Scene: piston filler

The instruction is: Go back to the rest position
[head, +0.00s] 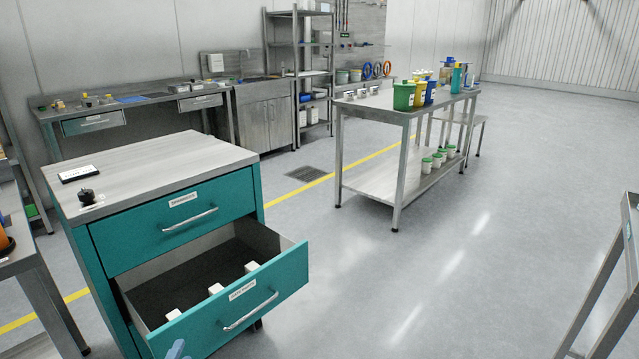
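A teal drawer cabinet (172,222) with a grey wooden top stands at the left. Its upper drawer is shut, and its lower drawer (247,292) is pulled out. Several small white items lie in the open drawer. A small blue-grey tip (178,349) shows at the bottom edge, in front of the open drawer; it looks like part of my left gripper. Most of it is cut off, so I cannot tell its opening or whether it touches the drawer. My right gripper is not in view.
A steel table (385,108) with coloured containers stands behind to the right. A workbench (140,103) and shelf rack (301,70) line the back wall. Parts of metal stands show at the left and right edges. The floor (450,260) in the middle right is clear.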

